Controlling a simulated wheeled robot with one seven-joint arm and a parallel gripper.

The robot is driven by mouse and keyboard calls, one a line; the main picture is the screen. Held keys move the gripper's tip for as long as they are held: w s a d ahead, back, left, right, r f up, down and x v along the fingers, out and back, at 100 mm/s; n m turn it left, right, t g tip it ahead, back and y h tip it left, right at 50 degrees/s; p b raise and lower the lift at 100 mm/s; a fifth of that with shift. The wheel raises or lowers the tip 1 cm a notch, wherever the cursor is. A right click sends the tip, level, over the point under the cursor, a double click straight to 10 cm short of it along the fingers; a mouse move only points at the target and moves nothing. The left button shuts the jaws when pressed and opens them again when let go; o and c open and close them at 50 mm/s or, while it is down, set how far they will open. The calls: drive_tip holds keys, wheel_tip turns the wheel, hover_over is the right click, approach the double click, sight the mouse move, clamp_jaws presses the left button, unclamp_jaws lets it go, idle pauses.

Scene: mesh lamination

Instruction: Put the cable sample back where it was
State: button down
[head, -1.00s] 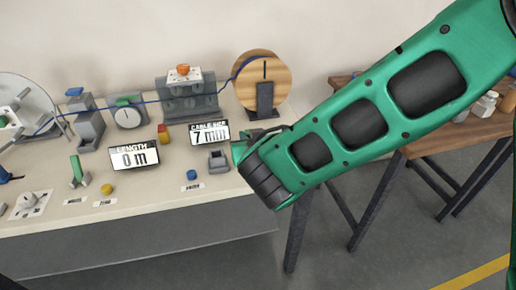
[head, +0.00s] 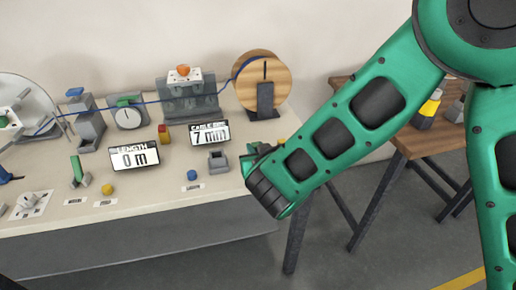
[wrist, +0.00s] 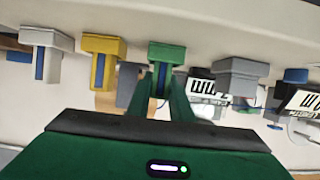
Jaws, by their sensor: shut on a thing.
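My gripper (wrist: 175,98), its fingers pointing at the bench, is shut on a green block with a blue strip, the cable sample (wrist: 166,53), in the wrist view. The blue strip shows close to the fingertips. I cannot tell whether the block touches the bench. In the head view my arm hides most of the gripper and sample. Similar blocks with blue strips stand beside it in the wrist view: a yellow one (wrist: 102,48) and a pale grey one (wrist: 45,40). The yellow one shows slightly past my arm in the head view (head: 282,141).
A grey cradle (head: 218,162) and a blue button (head: 191,175) are left of my gripper on the bench (head: 150,205). The size display (head: 209,134), reading 7 mm, and the length display (head: 134,156), reading 0 m, stand behind. A wooden spool (head: 272,75) stands farther back.

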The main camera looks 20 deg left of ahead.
drive_tip(key=c, duration=1.6)
unclamp_jaws()
drive_tip(key=shift+s+r, duration=0.1)
drive_tip(key=shift+r, duration=0.05)
drive_tip(key=v, duration=1.1)
drive_tip(key=shift+s+d+r, duration=0.2)
drive_tip(key=shift+s, duration=0.05)
